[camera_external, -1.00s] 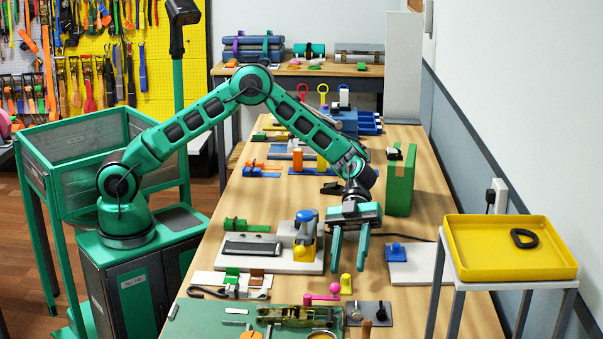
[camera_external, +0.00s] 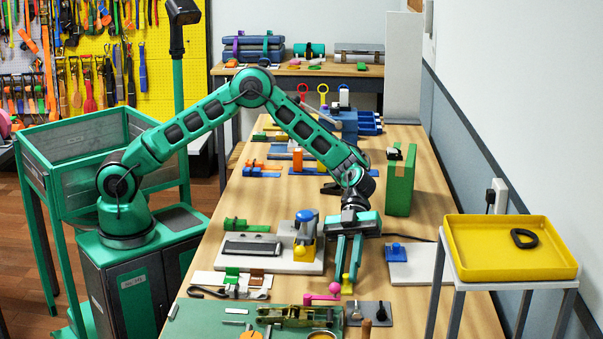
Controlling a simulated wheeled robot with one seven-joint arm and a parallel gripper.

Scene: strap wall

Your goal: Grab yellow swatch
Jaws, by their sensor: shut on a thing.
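The yellow swatch (camera_external: 347,286) is a small upright yellow piece on the table, right beside a pink knobbed piece (camera_external: 322,297). My gripper (camera_external: 347,272) points straight down above the front middle of the table. Its two green fingers are close together and shut on the swatch's upper part. The fingers partly hide the swatch, and its lower end shows beneath them. I cannot tell whether its lower end touches the table.
A white board with a blue-topped fixture (camera_external: 305,230) stands left of my gripper, and a blue block on a pale plate (camera_external: 397,252) lies to the right. A grey plate (camera_external: 370,313) is in front. A yellow tray (camera_external: 510,250) stands on a stand at far right.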

